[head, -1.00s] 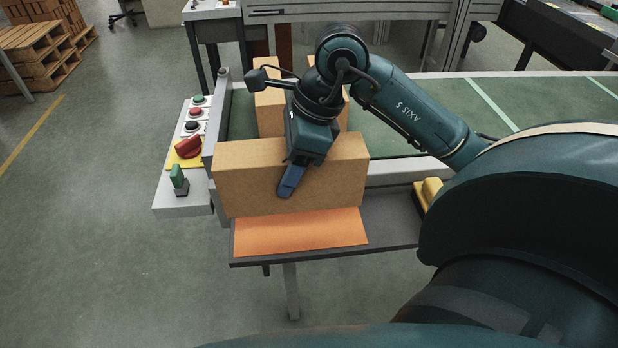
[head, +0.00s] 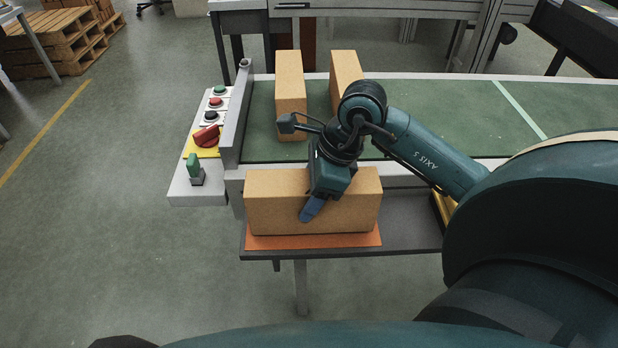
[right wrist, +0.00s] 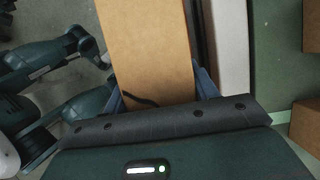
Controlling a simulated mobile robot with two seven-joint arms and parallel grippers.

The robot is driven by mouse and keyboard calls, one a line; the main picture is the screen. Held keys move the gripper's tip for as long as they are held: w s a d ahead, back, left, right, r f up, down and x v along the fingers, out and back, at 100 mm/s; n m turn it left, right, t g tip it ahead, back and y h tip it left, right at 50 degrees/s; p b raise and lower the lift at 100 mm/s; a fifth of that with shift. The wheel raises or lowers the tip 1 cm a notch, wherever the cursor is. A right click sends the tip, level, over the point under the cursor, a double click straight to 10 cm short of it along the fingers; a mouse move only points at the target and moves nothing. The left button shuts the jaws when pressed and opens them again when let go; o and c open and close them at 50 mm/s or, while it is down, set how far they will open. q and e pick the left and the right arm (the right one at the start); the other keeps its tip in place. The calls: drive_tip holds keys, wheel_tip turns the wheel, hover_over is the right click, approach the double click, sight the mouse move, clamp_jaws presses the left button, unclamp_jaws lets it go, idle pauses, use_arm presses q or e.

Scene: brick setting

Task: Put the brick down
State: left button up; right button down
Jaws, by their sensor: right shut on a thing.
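The tan brick (head: 275,205) lies lengthwise just over the orange mat (head: 262,243) on the grey shelf at the conveyor's front. My right gripper (head: 312,209) reaches down over the brick and is shut on it, one blue finger showing on its near face. In the right wrist view the brick (right wrist: 150,45) sits between the two blue fingers (right wrist: 160,92). The brick looks level. It covers most of the mat, and I cannot tell whether its underside touches it. My left gripper is not in view.
Two more tan bricks (head: 290,92) and (head: 345,75) stand on the green conveyor belt (head: 450,110) behind. A control panel with buttons and a red switch (head: 206,137) is at the left. A yellow object (head: 443,208) is on the shelf's right, partly behind my arm.

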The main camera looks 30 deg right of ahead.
drive_tip(key=shift+f, duration=0.45)
drive_tip(key=shift+f, duration=0.2)
drive_tip(key=shift+c, duration=2.2)
unclamp_jaws()
drive_tip(key=shift+r, duration=0.2)
drive_tip(key=shift+s+d+r, duration=0.1)
drive_tip(key=shift+d+r, duration=0.1)
drive_tip(key=shift+r, duration=0.1)
drive_tip(key=v, duration=1.1)
drive_tip(key=shift+s+r, duration=0.1)
